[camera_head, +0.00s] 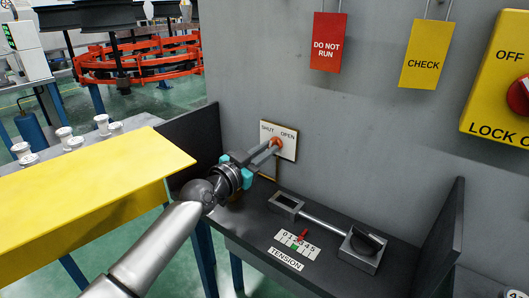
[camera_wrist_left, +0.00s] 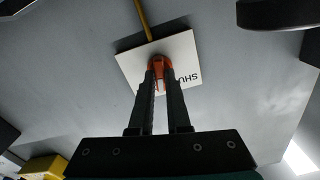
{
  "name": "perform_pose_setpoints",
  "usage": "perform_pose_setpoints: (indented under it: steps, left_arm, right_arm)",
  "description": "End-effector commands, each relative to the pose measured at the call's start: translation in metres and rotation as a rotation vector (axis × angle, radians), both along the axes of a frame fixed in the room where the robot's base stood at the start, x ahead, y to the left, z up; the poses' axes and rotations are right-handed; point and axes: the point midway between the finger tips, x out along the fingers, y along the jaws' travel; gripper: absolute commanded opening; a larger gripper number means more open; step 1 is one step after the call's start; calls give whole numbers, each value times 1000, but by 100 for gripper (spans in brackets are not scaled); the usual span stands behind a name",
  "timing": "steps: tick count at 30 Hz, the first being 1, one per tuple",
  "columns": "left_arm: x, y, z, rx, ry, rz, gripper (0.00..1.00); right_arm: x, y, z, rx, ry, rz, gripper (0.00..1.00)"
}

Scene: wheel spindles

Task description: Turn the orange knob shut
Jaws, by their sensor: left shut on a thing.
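The orange knob (camera_head: 277,142) sits on a white plate (camera_head: 291,150) marked SHUT and OPEN on the grey wall. My left gripper (camera_head: 273,146) reaches up to it from the lower left, with its fingers shut on the knob. In the left wrist view the orange knob (camera_wrist_left: 160,63) shows between the two fingertips of my left gripper (camera_wrist_left: 161,72). The fingers hide part of the knob and plate, so I cannot tell exactly which way the knob points. My right gripper is not in view.
A dark shelf (camera_head: 330,235) below holds a tension gauge (camera_head: 296,243) and a metal device with a rod (camera_head: 325,228). A yellow table (camera_head: 95,180) stands at left near my arm. Signs (camera_head: 328,42) and a yellow lock-out box (camera_head: 500,75) are on the wall at right.

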Motion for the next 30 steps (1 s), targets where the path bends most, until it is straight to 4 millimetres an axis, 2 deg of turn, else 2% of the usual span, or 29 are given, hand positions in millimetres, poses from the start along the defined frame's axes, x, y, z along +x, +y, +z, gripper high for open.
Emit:
perform_pose_setpoints:
  steps: [1, 4, 6, 8, 11, 18, 23, 30]
  left_arm:
    - [3, 4, 1, -42, 17, 10, 0]
    - [3, 4, 2, -119, 74, 9, 0]
    - [3, 3, 2, -173, 115, 8, 0]
    - [3, 4, 2, -218, 150, 8, 0]
    - [3, 4, 3, -295, 208, 8, 0]
    - [2, 3, 3, -480, 344, 4, 0]
    - [2, 2, 3, -592, 426, 3, 0]
    - [2, 1, 4, -726, 523, -1, 0]
  right_arm:
    - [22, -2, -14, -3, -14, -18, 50]
    - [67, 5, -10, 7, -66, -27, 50]
    - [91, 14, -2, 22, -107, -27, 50]
    - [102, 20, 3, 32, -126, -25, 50]
    - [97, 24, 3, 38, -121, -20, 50]
    - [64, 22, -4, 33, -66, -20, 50]
    - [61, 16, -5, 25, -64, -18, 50]
    - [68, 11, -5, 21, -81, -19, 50]
